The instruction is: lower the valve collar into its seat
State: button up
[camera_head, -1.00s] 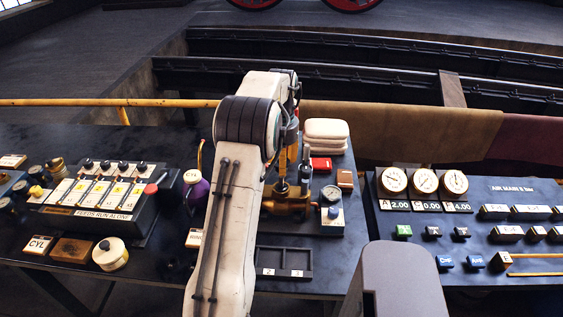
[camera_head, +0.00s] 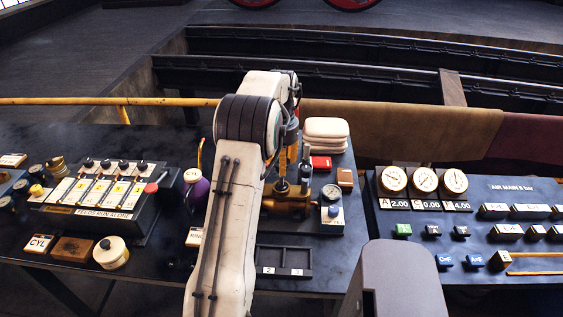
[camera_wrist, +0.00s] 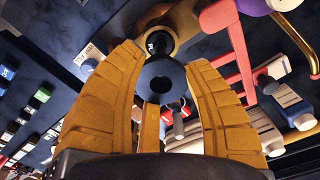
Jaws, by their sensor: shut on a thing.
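The valve collar (camera_wrist: 163,82) is a dark ring with a round hole, between the yellow fingers of my gripper (camera_wrist: 165,65) in the wrist view. My gripper is shut on it. In the head view my gripper (camera_head: 287,158) is over the brass valve body (camera_head: 288,203), mostly hidden by my white arm. The collar cannot be made out there. Past the collar in the wrist view is a brass round part with a dark centre (camera_wrist: 158,42). I cannot tell whether the collar touches the seat.
A small gauge (camera_head: 331,193) stands right of the valve body, and a dark upright part (camera_head: 306,170) rises close to my gripper. A divided tray (camera_head: 284,262) is in front. A lever console (camera_head: 100,195) stands left.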

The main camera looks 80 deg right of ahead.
aim_at(281, 178)
jog(key=shift+f+b, duration=1.7)
jog(key=shift+f, duration=1.4)
dwell(2.1)
jog(key=o, duration=1.3)
jog(key=shift+o, duration=0.4)
jog(key=shift+o, duration=1.4)
jog(key=shift+r+p, duration=3.7)
jog(key=shift+r, duration=1.75)
